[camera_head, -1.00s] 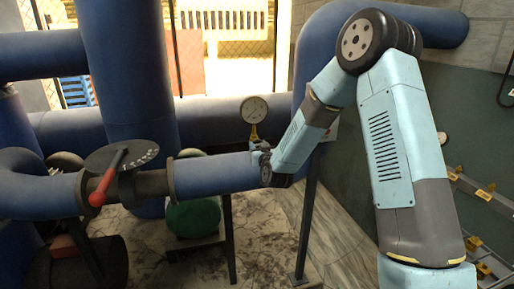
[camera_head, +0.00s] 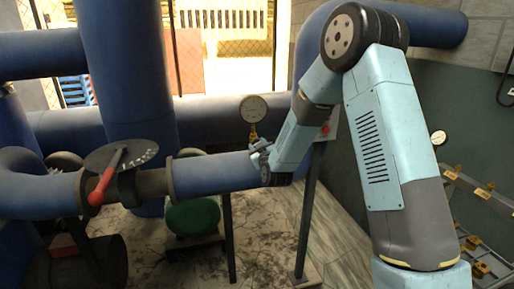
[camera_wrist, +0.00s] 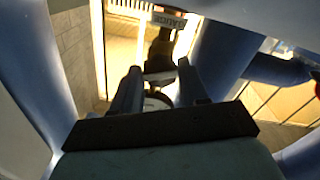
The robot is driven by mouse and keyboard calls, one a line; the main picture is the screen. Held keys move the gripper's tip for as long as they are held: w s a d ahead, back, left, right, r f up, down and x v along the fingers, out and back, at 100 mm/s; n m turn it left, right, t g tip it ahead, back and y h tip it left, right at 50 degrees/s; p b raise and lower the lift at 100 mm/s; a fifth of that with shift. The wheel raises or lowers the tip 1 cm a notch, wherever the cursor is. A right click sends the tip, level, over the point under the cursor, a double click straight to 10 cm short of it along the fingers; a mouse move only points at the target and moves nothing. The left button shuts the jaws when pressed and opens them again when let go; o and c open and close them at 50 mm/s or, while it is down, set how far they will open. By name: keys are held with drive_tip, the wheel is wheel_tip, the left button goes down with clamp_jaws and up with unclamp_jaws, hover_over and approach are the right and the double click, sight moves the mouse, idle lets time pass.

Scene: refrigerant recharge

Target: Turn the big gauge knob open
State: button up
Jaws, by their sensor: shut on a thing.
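My gripper (camera_head: 259,149) is at the foot of that gauge, by the end of the pipe. In the wrist view my gripper (camera_wrist: 159,88) has its two fingers on either side of a small knob (camera_wrist: 158,77) below a labelled dark stem (camera_wrist: 168,22). The jaws are shut on the knob. The fingers and wrist partly hide it, and its turned angle cannot be read.
A blue pipe (camera_head: 220,173) with a red-handled valve (camera_head: 108,180) runs to the left. A green rounded object (camera_head: 193,215) lies below it. A dark post (camera_head: 308,215) stands beside my forearm. A smaller gauge (camera_head: 438,137) and a rack (camera_head: 480,205) are at the right.

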drive_tip(key=n, duration=0.4)
drive_tip(key=shift+f, duration=0.1)
drive_tip(key=shift+n, duration=1)
drive_tip(key=n, duration=0.6)
drive_tip(key=shift+s, duration=0.1)
drive_tip(key=o, duration=1)
drive_tip(key=shift+n, duration=0.3)
drive_tip(key=shift+o, duration=0.2)
